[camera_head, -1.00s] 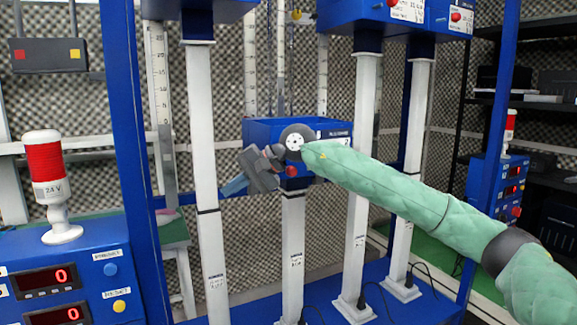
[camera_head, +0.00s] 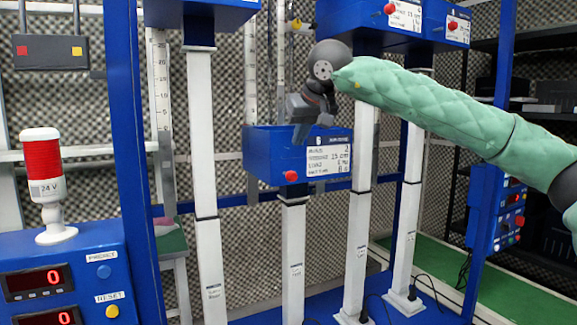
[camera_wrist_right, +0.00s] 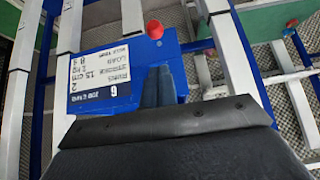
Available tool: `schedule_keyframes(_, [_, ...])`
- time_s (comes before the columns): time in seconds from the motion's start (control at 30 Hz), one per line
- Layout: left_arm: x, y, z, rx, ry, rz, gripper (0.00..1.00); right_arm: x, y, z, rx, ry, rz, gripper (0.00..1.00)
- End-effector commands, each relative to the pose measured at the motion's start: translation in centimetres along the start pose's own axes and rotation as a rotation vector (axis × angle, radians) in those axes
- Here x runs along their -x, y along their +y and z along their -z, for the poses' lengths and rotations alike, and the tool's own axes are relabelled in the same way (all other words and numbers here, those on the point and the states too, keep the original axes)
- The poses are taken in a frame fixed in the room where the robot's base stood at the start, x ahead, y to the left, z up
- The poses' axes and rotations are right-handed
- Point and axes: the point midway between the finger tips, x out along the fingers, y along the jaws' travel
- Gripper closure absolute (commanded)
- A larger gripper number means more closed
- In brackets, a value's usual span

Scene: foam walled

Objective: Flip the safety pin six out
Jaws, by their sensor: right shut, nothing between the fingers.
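A blue box on a white post (camera_head: 262,160) stands in mid-picture in the head view, with a white label on its front. A red knob (camera_head: 291,176), which looks like its safety pin, sticks out low on the front. In the wrist view the box (camera_wrist_right: 115,75) appears inverted, with the red knob (camera_wrist_right: 154,28) beyond the fingertips. My right gripper (camera_head: 299,134) points down at the box's top edge, shut and empty. Its fingers (camera_wrist_right: 157,86) overlap the box in the wrist view; contact cannot be told. My left gripper is not in view.
Similar blue boxes with red knobs (camera_head: 390,9) sit higher on white posts at right. A blue upright (camera_head: 130,150) and a white post (camera_head: 203,150) stand left of the box. A control panel with a red lamp (camera_head: 42,159) is at lower left.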

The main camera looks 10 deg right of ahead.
Motion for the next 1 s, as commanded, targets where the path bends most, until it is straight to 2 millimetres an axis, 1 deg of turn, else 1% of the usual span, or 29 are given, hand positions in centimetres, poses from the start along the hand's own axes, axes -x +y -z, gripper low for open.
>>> schedule_keyframes(0.3, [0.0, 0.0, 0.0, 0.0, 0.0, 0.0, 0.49, -0.1, 0.0, 0.0, 0.0, 0.0, 0.001, 1.0])
schedule_keyframes(0.43, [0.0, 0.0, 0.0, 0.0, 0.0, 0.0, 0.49, -0.8, 0.0, 0.0, 0.0, -0.001, 0.002, 1.0])
schedule_keyframes(0.57, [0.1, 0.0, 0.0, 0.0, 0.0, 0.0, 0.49, -2.5, 0.0, 0.0, -0.001, -0.002, 0.001, 1.0])
schedule_keyframes(0.8, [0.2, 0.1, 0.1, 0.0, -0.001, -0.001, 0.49, -6.5, -0.1, 0.0, 0.0, -0.002, 0.002, 1.0])
schedule_keyframes(1.0, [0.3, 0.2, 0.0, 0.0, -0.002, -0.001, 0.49, -9.0, -0.1, 0.0, -0.001, -0.001, 0.002, 1.0])
